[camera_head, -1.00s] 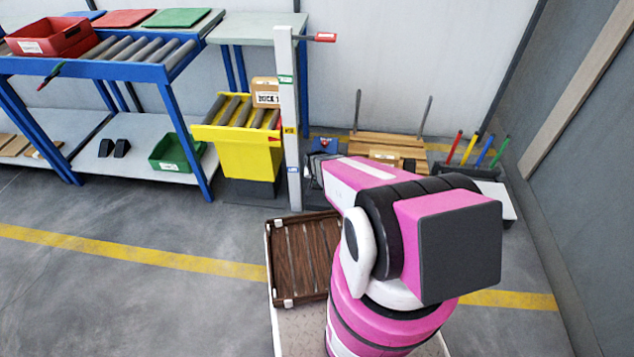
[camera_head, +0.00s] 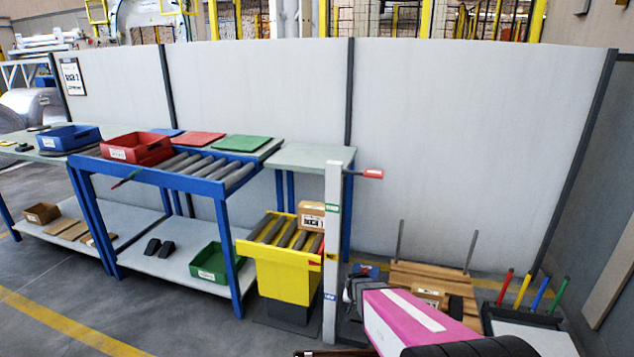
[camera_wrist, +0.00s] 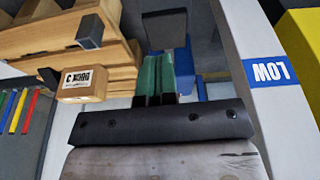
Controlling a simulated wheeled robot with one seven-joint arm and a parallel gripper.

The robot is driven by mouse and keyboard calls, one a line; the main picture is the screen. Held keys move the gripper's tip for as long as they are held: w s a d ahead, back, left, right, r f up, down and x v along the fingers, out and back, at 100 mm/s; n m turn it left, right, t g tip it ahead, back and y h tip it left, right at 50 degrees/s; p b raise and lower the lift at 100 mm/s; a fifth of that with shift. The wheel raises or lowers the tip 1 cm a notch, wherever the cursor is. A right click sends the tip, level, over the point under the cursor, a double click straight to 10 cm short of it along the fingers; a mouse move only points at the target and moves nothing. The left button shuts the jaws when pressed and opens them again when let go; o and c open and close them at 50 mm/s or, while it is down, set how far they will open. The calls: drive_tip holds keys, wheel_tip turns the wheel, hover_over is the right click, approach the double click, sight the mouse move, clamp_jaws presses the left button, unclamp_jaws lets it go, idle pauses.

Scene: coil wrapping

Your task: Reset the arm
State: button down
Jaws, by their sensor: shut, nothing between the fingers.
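My gripper (camera_wrist: 158,78) shows at the top middle of the wrist view. Its two green fingers are together with nothing between them. Behind its fingertips there is a dark blue object, too cut off to name. In the head view only my pink and black arm shows, at the bottom right.
A white post (camera_head: 332,250) with a LOW label stands close beside the gripper in the wrist view. A yellow roller stand (camera_head: 285,275), wooden pallet (camera_head: 425,285) and coloured rods (camera_head: 541,292) are nearby. A blue roller table (camera_head: 190,178) stands left.

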drive_tip(key=s+r+n+g, duration=0.1)
drive_tip(key=s+r, duration=0.3)
drive_tip(key=r, duration=0.4)
drive_tip(key=s+r+n, duration=0.1)
drive_tip(key=s+r, duration=0.3)
drive_tip(key=r, duration=0.4)
drive_tip(key=s+d+r+n+g+y, duration=0.1)
drive_tip(key=s+r, duration=0.4)
drive_tip(key=r, duration=0.3)
drive_tip(key=shift+g, duration=0.3)
drive_tip(key=shift+w+d+f+n, duration=0.25)
drive_tip(key=shift+w+f+n, duration=0.2)
drive_tip(key=shift+w+f, duration=4.2)
drive_tip(key=shift+w+d+f+n, duration=0.3)
drive_tip(key=shift+w+f, duration=2.3)
drive_tip(key=shift+f, duration=4)
drive_tip(key=shift+w+d+f+n, duration=0.15)
drive_tip(key=shift+w+f+n, duration=0.4)
drive_tip(key=shift+w+f, duration=4.1)
